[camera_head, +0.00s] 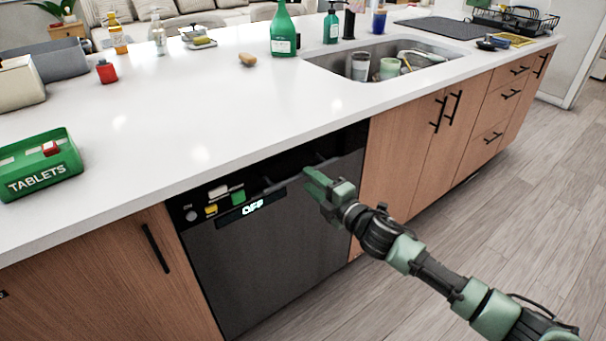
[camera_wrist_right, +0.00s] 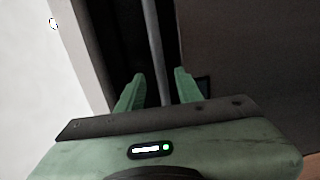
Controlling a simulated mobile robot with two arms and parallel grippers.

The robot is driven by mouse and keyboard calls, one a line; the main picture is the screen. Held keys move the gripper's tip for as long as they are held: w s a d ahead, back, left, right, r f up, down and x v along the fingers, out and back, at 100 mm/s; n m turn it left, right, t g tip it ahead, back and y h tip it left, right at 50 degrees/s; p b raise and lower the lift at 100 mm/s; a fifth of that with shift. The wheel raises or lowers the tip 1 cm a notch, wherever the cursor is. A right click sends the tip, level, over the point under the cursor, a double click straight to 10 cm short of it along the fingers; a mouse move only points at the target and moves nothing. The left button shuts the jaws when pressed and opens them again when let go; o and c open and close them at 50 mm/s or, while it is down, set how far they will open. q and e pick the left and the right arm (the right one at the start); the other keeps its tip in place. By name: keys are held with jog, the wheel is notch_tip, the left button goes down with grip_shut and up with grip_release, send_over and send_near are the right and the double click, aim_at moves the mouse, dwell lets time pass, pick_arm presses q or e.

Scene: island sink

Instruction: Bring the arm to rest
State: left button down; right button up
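My right gripper (camera_head: 310,182) is in front of the upper part of the dark dishwasher (camera_head: 265,265), its arm coming in from the lower right. In the right wrist view, the gripper's two green fingers (camera_wrist_right: 159,87) stand apart. A thin grey bar (camera_wrist_right: 152,40), which looks like the dishwasher handle, runs down the picture between them; I cannot tell whether they touch it. The dishwasher door looks shut, and its display (camera_head: 252,207) reads OFF. My left arm and gripper are out of view.
The white countertop (camera_head: 190,110) overhangs the dishwasher. A green TABLETS box (camera_head: 40,168) and a red bottle (camera_head: 106,72) stand at left. The sink (camera_head: 330,62) holds cups. Wooden cabinets (camera_head: 420,150) flank the dishwasher. The floor (camera_head: 520,215) at right is clear.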

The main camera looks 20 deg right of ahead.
jog(key=shift+s+d, duration=0.25)
jog(key=shift+s, duration=0.4)
jog(key=shift+s+d+r, duration=0.1)
jog(key=shift+s+d, duration=0.05)
jog(key=shift+s, duration=0.35)
